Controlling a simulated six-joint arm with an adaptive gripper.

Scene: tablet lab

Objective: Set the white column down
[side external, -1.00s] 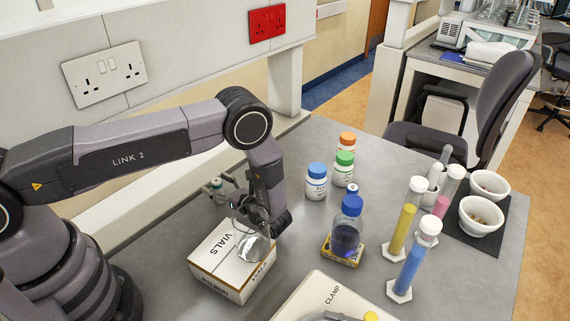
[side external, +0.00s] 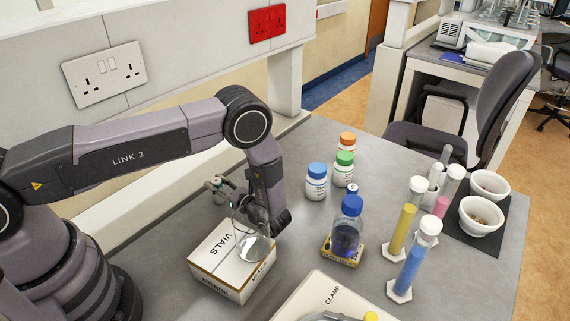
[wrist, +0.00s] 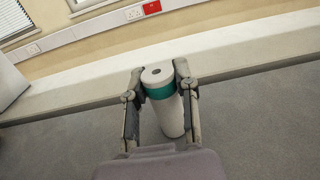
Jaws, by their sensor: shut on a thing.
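The white column (wrist: 170,112), a white cylinder with a teal band near its top, stands between the fingers of my gripper (wrist: 159,82) in the wrist view. The fingers are shut on it at the band. It looks slightly tilted in that view, and I cannot tell whether its base touches the bench. In the side view my gripper (side external: 228,190) is behind a clear glass flask, and the column is mostly hidden there.
The glass flask (side external: 254,246) stands on a white VIALS box (side external: 213,268), close in front of my gripper. A blue-capped bottle (side external: 347,238), several lidded jars (side external: 316,184) and tubes (side external: 409,270) stand to the right. The wall ledge (wrist: 60,102) runs behind the column.

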